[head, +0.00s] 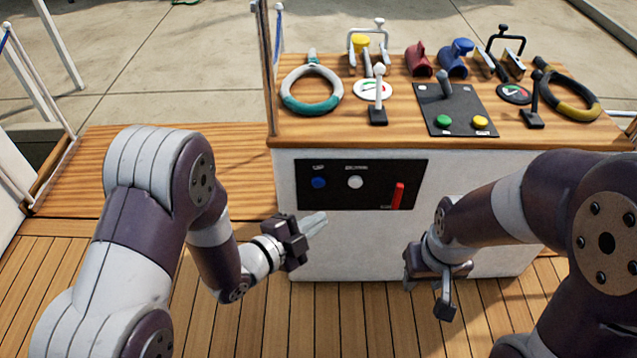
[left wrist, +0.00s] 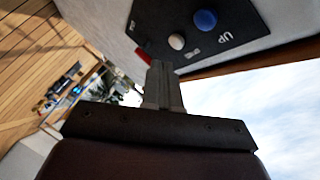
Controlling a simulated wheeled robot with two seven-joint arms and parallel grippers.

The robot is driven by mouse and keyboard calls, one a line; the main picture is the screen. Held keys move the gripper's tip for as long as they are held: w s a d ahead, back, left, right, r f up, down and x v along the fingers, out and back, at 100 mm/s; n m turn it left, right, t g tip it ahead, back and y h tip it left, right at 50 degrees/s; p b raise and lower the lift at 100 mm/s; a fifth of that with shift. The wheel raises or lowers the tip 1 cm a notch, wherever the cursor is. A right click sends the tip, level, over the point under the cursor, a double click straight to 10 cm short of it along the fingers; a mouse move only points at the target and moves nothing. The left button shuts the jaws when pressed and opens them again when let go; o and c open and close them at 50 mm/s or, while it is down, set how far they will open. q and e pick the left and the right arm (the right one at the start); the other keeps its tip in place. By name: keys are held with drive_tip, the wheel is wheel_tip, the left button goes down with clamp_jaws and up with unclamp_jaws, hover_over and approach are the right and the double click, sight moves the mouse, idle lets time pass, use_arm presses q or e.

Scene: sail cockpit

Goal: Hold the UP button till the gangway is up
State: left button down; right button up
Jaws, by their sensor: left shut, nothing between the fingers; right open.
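The blue UP button (head: 319,183) sits at the left of a black panel (head: 335,200) on the white front of the console. A white button (head: 355,182) is to its right. In the left wrist view the blue button (left wrist: 205,20) has "UP" lettered beside it, with the white button (left wrist: 177,41) close by. My left gripper (head: 318,222) is shut and empty, just below the panel and apart from the buttons. Its closed fingers (left wrist: 163,85) also show in the left wrist view. My right gripper (head: 428,298) is open and empty, low in front of the console.
A red lever (head: 398,195) is at the right of the panel. The wooden console top (head: 420,128) carries several levers, gauges, rings and a plate with green and yellow buttons. A post (head: 268,70) stands at its left edge. Wooden deck (head: 350,320) lies clear below.

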sight(318, 182)
use_arm(q)
drive_tip(key=w, duration=0.6)
drive_tip(key=shift+w, duration=0.1)
idle(1.9)
drive_tip(key=shift+w, duration=0.35)
